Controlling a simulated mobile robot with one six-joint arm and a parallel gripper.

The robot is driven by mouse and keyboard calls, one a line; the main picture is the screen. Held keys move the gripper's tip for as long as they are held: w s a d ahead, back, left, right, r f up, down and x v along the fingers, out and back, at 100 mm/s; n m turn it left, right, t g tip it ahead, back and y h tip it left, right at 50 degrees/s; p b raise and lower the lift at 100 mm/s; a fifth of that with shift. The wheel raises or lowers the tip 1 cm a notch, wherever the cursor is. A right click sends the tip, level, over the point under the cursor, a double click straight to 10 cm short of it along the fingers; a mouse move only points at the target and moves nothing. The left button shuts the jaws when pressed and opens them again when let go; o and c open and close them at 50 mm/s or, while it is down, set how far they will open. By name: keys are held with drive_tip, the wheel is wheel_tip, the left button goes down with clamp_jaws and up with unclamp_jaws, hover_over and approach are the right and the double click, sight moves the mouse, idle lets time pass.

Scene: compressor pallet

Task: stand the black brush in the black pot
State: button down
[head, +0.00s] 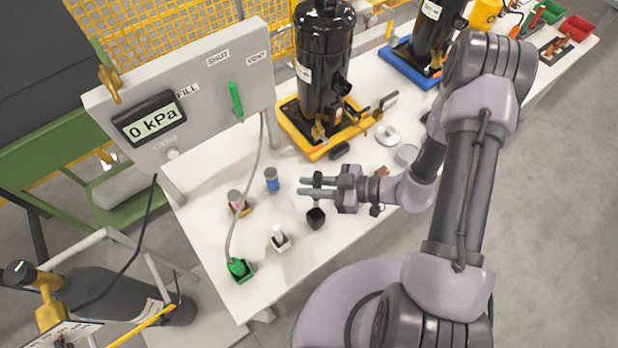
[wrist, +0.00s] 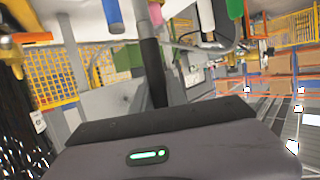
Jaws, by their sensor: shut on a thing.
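My gripper (head: 318,187) is in the middle of the head view, above the white table, its fingers pointing left. It is shut on the black brush (head: 317,178), which is upright between the fingers. In the wrist view the brush (wrist: 153,72) is a dark bar reaching up from the gripper body. The black pot (head: 316,218) is on the table just below the fingers. The brush's lower end lies close over the pot or in its mouth; I cannot tell which.
A gauge panel (head: 190,100) stands behind. A black compressor (head: 323,60) sits in a yellow tray (head: 318,154).

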drive_tip(key=shift+d+r+p, duration=0.1)
drive_tip(key=shift+r+p, duration=0.05)
drive_tip(key=shift+p, duration=0.35)
wheel_tip(320, 180, down, 13)
drive_tip(key=b, duration=0.8)
drive_tip(key=shift+f+b, duration=0.45)
drive_tip(key=shift+f, duration=0.2)
drive_tip(key=c, duration=1.3)
unclamp_jaws()
drive_tip(key=shift+o, duration=0.2)
drive_tip(key=p+v, duration=0.3)
drive_tip(key=v, duration=1.4)
drive_tip(key=shift+r+p, duration=0.2)
drive_tip(key=shift+p, duration=0.15)
drive_tip(key=shift+d, duration=0.15)
